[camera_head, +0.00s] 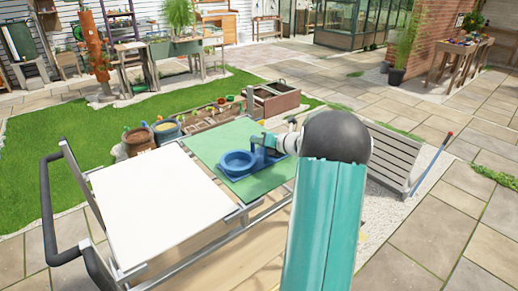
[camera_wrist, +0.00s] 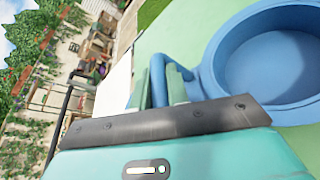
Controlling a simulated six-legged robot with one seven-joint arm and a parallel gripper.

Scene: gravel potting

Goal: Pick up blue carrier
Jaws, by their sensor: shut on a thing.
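The blue carrier (camera_head: 238,163) has a round, bowl-like holder and a flatter part beside it with an upright handle. It is over the green mat (camera_head: 212,139) on the table; I cannot tell whether it touches the mat. In the wrist view, its round holder (camera_wrist: 216,65) fills the right side and its bent blue handle (camera_wrist: 158,75) rises at my fingers. My gripper (camera_head: 268,142) is shut on the handle, and its fingers show in the wrist view (camera_wrist: 158,92). My arm hides the right part of the carrier in the head view.
A bare white board (camera_head: 158,200) lies left of the mat. Behind the table stand several pots (camera_head: 166,130) and wooden boxes (camera_head: 275,100). A slatted grey bench (camera_head: 393,158) is to the right of my arm. Open paving (camera_head: 460,220) lies farther right.

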